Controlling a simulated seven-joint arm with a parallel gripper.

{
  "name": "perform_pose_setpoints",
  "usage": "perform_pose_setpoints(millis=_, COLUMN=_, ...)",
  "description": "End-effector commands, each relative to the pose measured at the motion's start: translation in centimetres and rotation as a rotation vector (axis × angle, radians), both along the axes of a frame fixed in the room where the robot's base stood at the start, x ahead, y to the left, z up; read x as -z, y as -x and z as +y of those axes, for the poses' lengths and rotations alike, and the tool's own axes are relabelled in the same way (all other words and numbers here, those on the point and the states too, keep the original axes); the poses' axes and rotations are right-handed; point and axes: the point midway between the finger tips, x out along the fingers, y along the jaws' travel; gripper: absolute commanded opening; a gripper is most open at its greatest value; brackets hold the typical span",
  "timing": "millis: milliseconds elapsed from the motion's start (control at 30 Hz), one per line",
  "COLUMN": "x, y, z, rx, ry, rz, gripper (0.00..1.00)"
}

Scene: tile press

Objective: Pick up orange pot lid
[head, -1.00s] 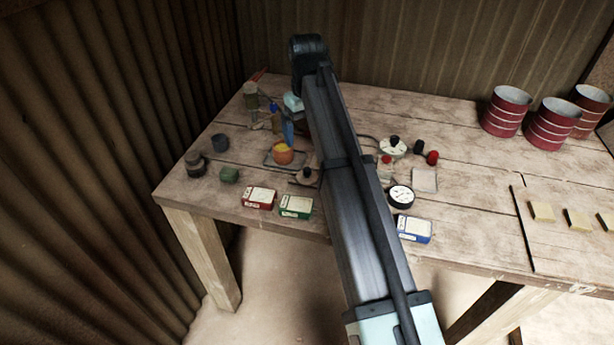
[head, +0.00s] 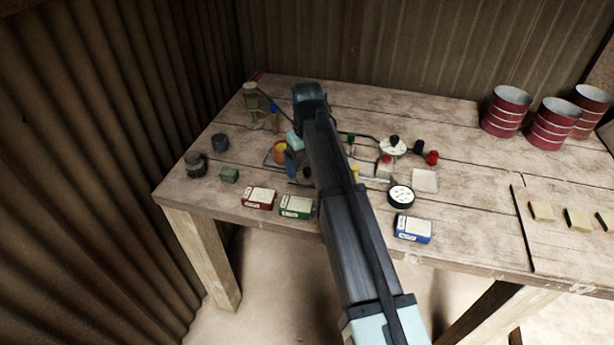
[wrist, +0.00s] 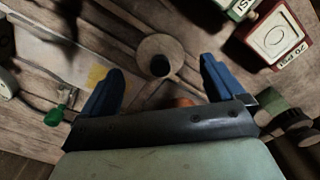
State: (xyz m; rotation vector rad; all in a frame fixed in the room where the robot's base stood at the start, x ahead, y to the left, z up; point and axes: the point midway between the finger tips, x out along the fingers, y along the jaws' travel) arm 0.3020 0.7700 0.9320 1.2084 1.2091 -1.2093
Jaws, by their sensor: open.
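The pot lid is a round, pale tan disc with a dark knob (wrist: 160,67); it lies on the wooden table in the wrist view, ahead of and between my fingertips, with a gap on both sides. In the head view the arm hides most of it. My gripper (wrist: 162,66) is open and empty, with blue fingers; one blue finger also shows in the head view (head: 291,164). The orange pot (head: 279,148) stands beside the finger in the head view, partly hidden. An orange patch of it (wrist: 183,102) shows behind the gripper's palm in the wrist view.
A red box (head: 259,197) and a green box (head: 296,206) lie near the table's front edge. A green block (head: 229,175) and dark jars are at the left. A white dial (head: 400,196) and blue box (head: 413,228) lie right of the arm. Red cans stand at the back right.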

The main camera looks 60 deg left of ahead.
Motion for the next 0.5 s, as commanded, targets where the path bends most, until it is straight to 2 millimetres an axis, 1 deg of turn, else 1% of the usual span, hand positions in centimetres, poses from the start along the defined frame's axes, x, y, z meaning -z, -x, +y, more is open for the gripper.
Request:
perform_pose_setpoints(millis=33, x=0.8, y=0.1, z=-0.2, rx=0.000, ry=0.001, rz=0.000, gripper=0.96)
perform_pose_setpoints(millis=100, x=1.8, y=0.1, z=-0.2, rx=0.000, ry=0.001, rz=0.000, gripper=0.96)
perform_pose_setpoints(millis=200, x=2.7, y=0.1, z=-0.2, rx=0.000, ry=0.001, rz=0.000, gripper=0.96)
perform_pose_setpoints(millis=467, x=2.9, y=0.0, z=-0.1, rx=0.000, ry=-0.001, rz=0.000, gripper=0.96)
perform_pose_setpoints(millis=500, x=2.9, y=0.0, z=-0.1, rx=0.000, ry=-0.001, rz=0.000, gripper=0.92)
